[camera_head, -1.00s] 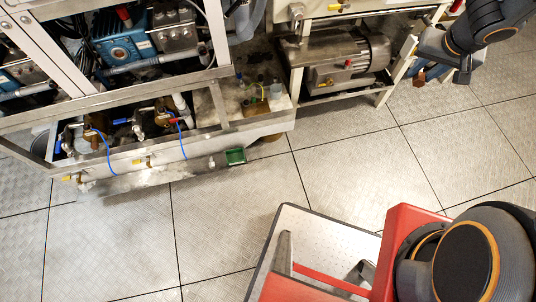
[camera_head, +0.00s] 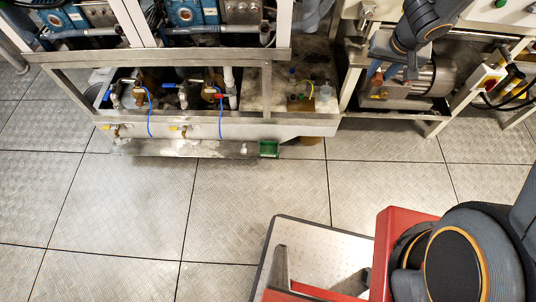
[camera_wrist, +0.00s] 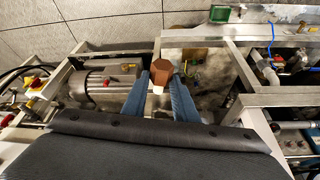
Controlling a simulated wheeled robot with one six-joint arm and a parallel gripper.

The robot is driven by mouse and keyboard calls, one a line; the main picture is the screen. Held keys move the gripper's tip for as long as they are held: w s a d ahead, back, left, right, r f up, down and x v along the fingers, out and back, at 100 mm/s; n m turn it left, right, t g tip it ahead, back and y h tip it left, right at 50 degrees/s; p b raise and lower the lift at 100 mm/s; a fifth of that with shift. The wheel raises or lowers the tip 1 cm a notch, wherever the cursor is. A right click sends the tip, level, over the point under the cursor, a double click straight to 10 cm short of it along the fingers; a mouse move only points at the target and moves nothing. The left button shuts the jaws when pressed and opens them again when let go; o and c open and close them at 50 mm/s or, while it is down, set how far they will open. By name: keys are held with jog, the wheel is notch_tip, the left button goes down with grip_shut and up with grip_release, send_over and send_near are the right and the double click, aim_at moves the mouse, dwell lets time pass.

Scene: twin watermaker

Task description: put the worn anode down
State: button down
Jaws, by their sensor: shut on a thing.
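The worn anode (camera_wrist: 163,70) is a brown, hexagonal-ended piece with a pale lower part, seen in the wrist view. My gripper (camera_wrist: 161,84) is shut on it, with a blue-grey finger on each side. In the head view the anode (camera_head: 377,78) is a small brown spot at the tip of my gripper (camera_head: 385,80), at the upper right. It appears in front of the motor on the frame, held in the air. The lower part of the anode is partly hidden between the fingers.
A small green tray (camera_head: 268,150) stands at the front edge of the watermaker skid, and shows in the wrist view (camera_wrist: 220,13). The silver motor (camera_head: 425,80) sits in a metal frame. Valves with blue hoses (camera_head: 149,110) fill the left bay. The tiled floor (camera_head: 130,215) in front is clear.

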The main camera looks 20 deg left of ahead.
jog(key=w+a+f+b, duration=0.2)
jog(key=a+f+b, duration=0.45)
jog(key=f, duration=0.25)
jog(key=w+a+f+n+b, duration=0.1)
jog(key=w+a+f+b, duration=0.1)
jog(key=a+f+b, duration=0.5)
jog(key=w+a+f+b, duration=0.2)
jog(key=a+f+b, duration=0.1)
jog(key=f+b, duration=0.75)
jog(key=n+b, duration=0.1)
jog(key=b, duration=2)
send_over(269, 149)
jog(key=s, duration=0.2)
notch_tip(269, 149, down, 30)
jog(key=shift+y, duration=0.4)
notch_tip(269, 149, down, 10)
jog(key=b, duration=0.5)
jog(key=shift+w+d+r+b, duration=0.1)
jog(key=shift+w+r+b, duration=0.1)
jog(key=shift+b, duration=0.2)
jog(key=shift+f+b, duration=0.2)
jog(key=shift+b, duration=0.15)
jog(key=c, duration=1.4)
grip_release()
jog(key=shift+r, duration=0.1)
